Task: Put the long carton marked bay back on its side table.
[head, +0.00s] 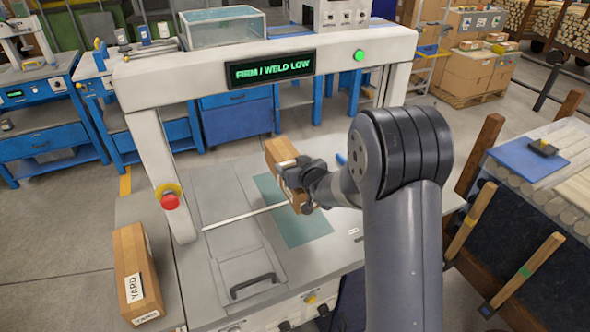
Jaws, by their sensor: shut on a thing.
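My gripper (303,187) is shut on a long brown carton (281,152) and holds it at or over the teal panel of the machine bed, under the white arch. A white label shows on the carton beside the jaws, but I cannot read it, and the jaws hide part of the carton. I cannot tell whether the carton touches the bed. A pale surface (349,213) with a small white tag lies right of the bed, partly behind my arm.
The white arch (153,155) spans the bed, with a display (271,69) reading "FIRM / WELD LOW" and a lit green button (359,55). A red stop button (170,201) is on its left post. A rod (240,216) crosses the bed. Wooden posts (472,222) stand at the right.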

